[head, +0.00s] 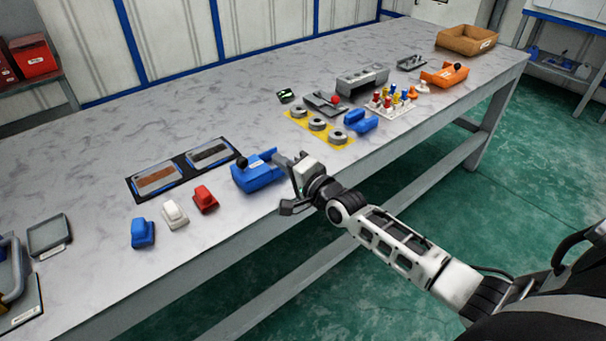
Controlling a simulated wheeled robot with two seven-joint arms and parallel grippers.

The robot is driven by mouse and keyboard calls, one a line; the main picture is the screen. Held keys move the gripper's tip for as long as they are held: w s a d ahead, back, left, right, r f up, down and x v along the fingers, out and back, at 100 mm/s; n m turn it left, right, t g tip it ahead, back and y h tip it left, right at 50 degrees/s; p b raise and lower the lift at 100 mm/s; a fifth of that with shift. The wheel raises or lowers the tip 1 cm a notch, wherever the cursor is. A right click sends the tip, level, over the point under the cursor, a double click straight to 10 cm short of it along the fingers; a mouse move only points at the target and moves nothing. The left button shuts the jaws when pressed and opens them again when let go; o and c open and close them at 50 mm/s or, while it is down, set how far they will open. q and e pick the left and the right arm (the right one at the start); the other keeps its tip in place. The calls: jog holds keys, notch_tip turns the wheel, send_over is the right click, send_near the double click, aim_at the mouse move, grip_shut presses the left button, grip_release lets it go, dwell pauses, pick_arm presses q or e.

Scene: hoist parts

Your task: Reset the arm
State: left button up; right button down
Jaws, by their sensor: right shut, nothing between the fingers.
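My right arm (400,240) reaches in from the lower right over the front edge of the bench. My right gripper (283,182) is shut and empty, just right of a blue block with a black knob (256,174). I cannot tell whether the gripper touches the blue block. My left gripper is not in the head view.
On the grey bench (100,135) lie blue (142,233), white (174,213) and red (205,199) parts, a dark panel (185,171), grey rings on a yellow mat (318,125), a peg board (391,103), an orange block (444,75) and a cardboard box (466,40).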

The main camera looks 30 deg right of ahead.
jog(key=v, duration=0.7)
jog(key=s+a+f+n+g, duration=0.2)
jog(key=s+a+f+n, duration=0.2)
jog(key=s, duration=0.3)
jog(key=s+a+f+n+g, duration=0.2)
jog(key=s+a+f+n, duration=0.2)
jog(key=s+n, duration=0.2)
jog(key=s+a+f+n+g, duration=0.2)
jog(key=s+a+f+n, duration=0.2)
jog(key=s, duration=0.4)
jog(key=shift+f+n+g+h, duration=0.35)
jog(key=shift+f+n, duration=0.2)
jog(key=shift+n, duration=0.55)
